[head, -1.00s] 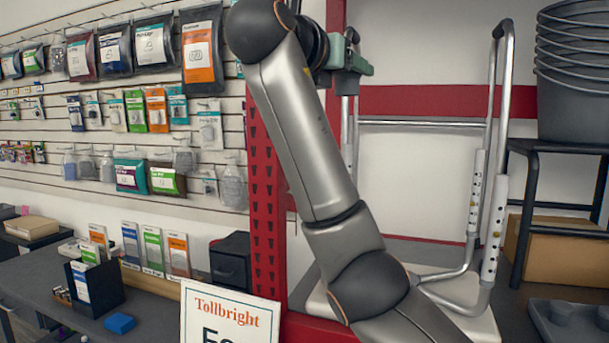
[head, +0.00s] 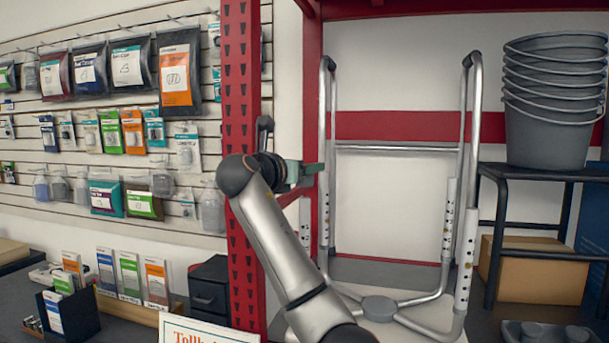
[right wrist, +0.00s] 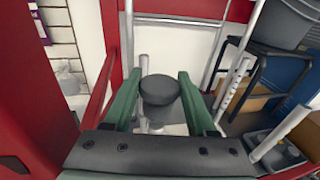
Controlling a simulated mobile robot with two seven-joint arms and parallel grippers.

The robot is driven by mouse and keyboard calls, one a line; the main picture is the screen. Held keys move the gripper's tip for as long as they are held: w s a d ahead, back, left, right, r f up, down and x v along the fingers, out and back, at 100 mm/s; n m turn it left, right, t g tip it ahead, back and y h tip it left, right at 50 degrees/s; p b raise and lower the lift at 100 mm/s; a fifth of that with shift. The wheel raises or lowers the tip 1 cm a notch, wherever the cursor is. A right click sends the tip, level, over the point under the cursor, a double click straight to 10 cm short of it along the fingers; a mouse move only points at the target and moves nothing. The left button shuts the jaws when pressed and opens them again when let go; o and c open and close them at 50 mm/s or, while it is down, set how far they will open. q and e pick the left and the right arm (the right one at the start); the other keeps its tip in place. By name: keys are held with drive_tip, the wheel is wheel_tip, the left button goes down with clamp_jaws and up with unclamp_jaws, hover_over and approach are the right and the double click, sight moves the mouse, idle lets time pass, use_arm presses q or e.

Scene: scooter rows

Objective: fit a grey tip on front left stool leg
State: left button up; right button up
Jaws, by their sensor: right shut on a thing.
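The stool is a metal tube frame (head: 400,147) on the red rack, with pale, holed leg ends pointing up. The front left leg (head: 305,222) is just below my right gripper (head: 308,174) in the head view, partly hidden by my arm. My right gripper's green fingers (right wrist: 160,95) are shut on a dark grey round tip (right wrist: 160,90) in the right wrist view. Something pale shows below the tip there; I cannot tell whether the two touch. The tip is not clear in the head view. My left gripper is out of view.
A red perforated post (head: 243,120) stands close to the left of my right gripper. To the right are a black stand (head: 540,174) with stacked grey buckets (head: 548,125), a cardboard box (head: 540,270) and a grey tray (head: 545,332). Packaged goods hang at the left.

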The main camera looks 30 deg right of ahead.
sight(300, 184)
wheel_tip(300, 184, down, 2)
drive_tip(key=shift+f, duration=0.1)
drive_tip(key=shift+f, duration=0.1)
drive_tip(key=shift+f, duration=0.6)
drive_tip(key=o, duration=1.4)
drive_tip(key=shift+c, duration=0.2)
drive_tip(key=shift+r, duration=0.1)
drive_tip(key=shift+r, duration=0.75)
drive_tip(key=b+v, duration=0.3)
drive_tip(key=v, duration=0.9)
drive_tip(key=shift+f, duration=0.25)
